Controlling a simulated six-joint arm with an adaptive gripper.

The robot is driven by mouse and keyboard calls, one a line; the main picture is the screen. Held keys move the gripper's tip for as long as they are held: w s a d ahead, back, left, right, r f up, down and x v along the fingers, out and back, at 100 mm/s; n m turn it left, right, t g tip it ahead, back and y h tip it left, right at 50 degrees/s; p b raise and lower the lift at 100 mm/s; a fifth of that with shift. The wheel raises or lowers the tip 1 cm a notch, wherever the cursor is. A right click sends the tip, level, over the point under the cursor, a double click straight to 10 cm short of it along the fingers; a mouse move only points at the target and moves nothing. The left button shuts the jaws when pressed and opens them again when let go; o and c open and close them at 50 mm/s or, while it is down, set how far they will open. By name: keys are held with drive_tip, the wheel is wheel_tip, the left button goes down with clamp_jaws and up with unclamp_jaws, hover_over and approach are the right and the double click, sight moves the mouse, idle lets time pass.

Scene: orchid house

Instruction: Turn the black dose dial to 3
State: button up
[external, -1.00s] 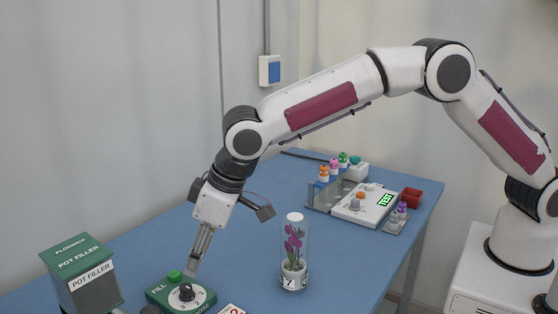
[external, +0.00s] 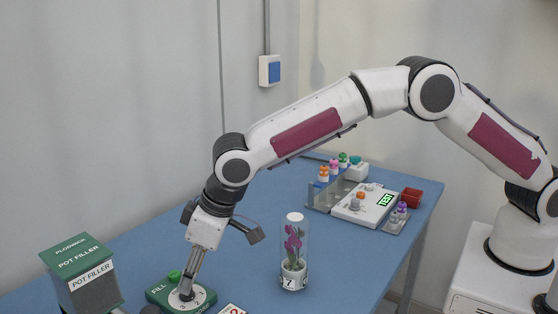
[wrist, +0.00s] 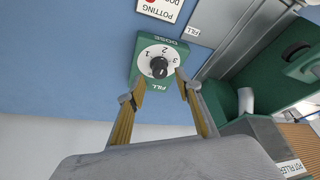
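The black dose dial (wrist: 158,67) sits on a white disc numbered 1, 2 and 3, on a green control box (wrist: 140,57). Its pointer direction is too small to read surely. My gripper (wrist: 155,84) is open, its two fingertips apart at the near side of the dial in the wrist view. In the external view my gripper (external: 187,292) reaches down over the white disc of the green box (external: 157,293), and its fingers hide most of the dial. I cannot tell whether the fingers touch the knob.
A green fill button (external: 174,276) stands beside the dial. The pot filler (external: 80,272) is at the left. A potting dose card (external: 232,309) lies beside the box. A clear tube with an orchid (external: 294,252) stands to the right. Vials and a tester (external: 365,203) are farther back.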

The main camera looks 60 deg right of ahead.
drive_tip(key=shift+x, duration=1.4)
clamp_jaws()
